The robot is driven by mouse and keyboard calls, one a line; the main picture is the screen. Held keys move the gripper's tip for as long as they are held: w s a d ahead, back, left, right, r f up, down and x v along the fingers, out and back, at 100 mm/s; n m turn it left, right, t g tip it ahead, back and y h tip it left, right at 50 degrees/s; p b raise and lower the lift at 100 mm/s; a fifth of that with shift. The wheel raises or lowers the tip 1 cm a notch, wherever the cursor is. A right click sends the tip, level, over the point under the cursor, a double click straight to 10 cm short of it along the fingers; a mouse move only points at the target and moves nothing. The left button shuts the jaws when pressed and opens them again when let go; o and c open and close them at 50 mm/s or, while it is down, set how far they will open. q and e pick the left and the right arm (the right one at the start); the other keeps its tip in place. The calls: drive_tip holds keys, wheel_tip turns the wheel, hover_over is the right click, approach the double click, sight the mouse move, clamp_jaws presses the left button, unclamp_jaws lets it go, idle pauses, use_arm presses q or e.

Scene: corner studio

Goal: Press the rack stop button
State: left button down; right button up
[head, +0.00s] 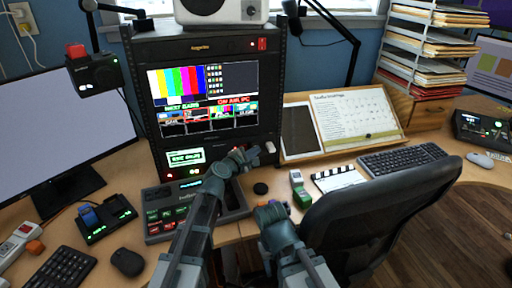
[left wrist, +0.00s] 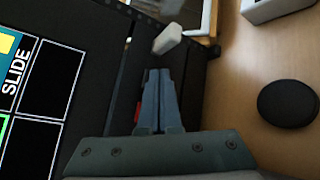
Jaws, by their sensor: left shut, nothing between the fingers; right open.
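The black equipment rack (head: 214,42) stands at the back of the desk, with lit screens on its front. My left gripper (head: 252,156) is in front of the rack's lower right front, shut and empty. Its closed fingers also show in the left wrist view (left wrist: 158,80), pointing along the dark rack front. A small red part (left wrist: 137,112), perhaps the stop button, shows beside the fingers and is partly hidden by them. In the head view the left gripper covers that area. My right gripper (head: 268,208) is open, low over the desk's front edge.
A red switch (head: 262,44) is at the rack's top right. A white piece (left wrist: 167,38) is just beyond the left fingertips. A control panel (head: 158,210) lies below the rack, and a round black puck (left wrist: 287,103) lies on the desk. A black chair (head: 385,215) stands at right.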

use_arm(q)
drive_tip(key=shift+w+a, duration=0.15)
drive_tip(key=shift+w, duration=0.15)
idle(0.6)
drive_tip(key=shift+s+f, duration=0.1)
drive_tip(key=shift+s, duration=0.5)
drive_tip(key=s+d, duration=0.1)
drive_tip(key=s, duration=0.5)
drive_tip(key=shift+d, duration=0.4)
idle(0.5)
